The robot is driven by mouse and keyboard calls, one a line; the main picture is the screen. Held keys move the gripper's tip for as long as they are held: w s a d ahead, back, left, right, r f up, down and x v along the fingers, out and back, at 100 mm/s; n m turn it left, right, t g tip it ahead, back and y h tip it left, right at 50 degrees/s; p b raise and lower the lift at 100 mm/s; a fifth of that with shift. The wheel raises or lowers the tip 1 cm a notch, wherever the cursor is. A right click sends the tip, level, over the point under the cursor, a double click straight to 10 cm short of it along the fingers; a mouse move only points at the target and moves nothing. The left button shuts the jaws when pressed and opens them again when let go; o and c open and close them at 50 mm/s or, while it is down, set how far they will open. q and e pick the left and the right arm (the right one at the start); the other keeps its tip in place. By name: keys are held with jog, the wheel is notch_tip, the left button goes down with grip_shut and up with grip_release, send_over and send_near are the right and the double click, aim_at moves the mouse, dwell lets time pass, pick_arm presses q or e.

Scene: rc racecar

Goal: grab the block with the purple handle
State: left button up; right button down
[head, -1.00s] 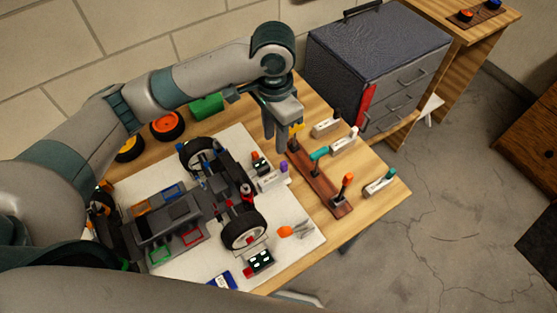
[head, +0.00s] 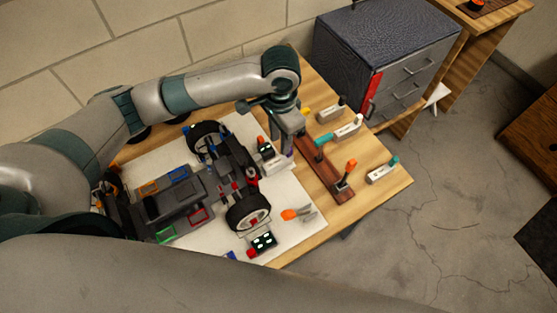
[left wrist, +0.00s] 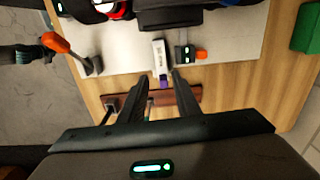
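The white block with the purple handle (head: 271,166) lies at the right edge of the white mat, beside the car. Its purple handle is mostly hidden behind my left gripper (head: 287,147) in the head view. In the left wrist view the white block (left wrist: 160,56) lies just beyond the fingertips. Its purple handle (left wrist: 163,83) shows between the two spread fingers of my left gripper (left wrist: 160,79). The fingers are open, one on each side of the handle; I cannot tell whether they touch it.
A brown rack (head: 325,175) with upright handles stands right of the gripper. The black car (head: 175,207) fills the mat (head: 300,235). An orange-handled tool (head: 290,214) lies nearer me. A drawer cabinet (head: 385,60) stands behind.

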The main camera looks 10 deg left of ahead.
pick_arm(q)
send_over(279, 160)
jog(key=shift+s+d+f+p, duration=0.15)
jog(key=shift+f+p, duration=0.2)
jog(key=shift+f, duration=1.95)
jog(key=shift+f+p, duration=0.4)
jog(key=shift+f, duration=0.15)
jog(key=f+p, duration=0.1)
jog(key=f, duration=0.2)
jog(key=shift+a, duration=0.2)
jog(key=shift+f, duration=0.55)
grip_shut()
